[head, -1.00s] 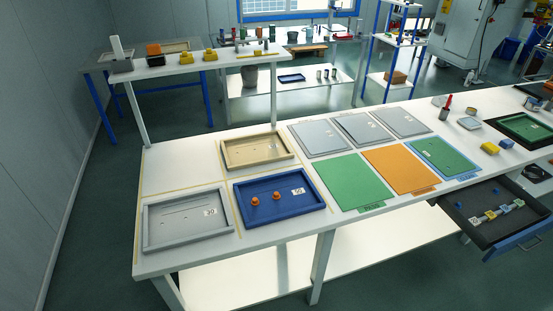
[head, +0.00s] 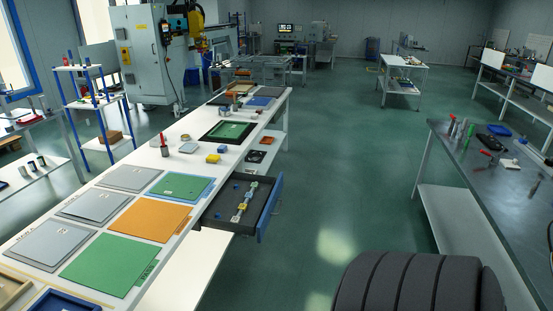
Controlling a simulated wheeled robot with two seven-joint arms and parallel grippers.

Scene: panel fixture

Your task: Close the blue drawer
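The blue drawer (head: 269,208) stands pulled out from the right side of the long white table, below its top. Its blue front faces the aisle on the right. Inside its dark tray are small blue pieces and a row of light and yellow tagged pieces (head: 244,201). Neither gripper shows in the head view. A dark ribbed part at the bottom right looks like my own arm or body, and nothing of mine touches the drawer.
A grey workbench (head: 490,185) with tools stands at the right. The green floor (head: 340,160) between them is clear.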

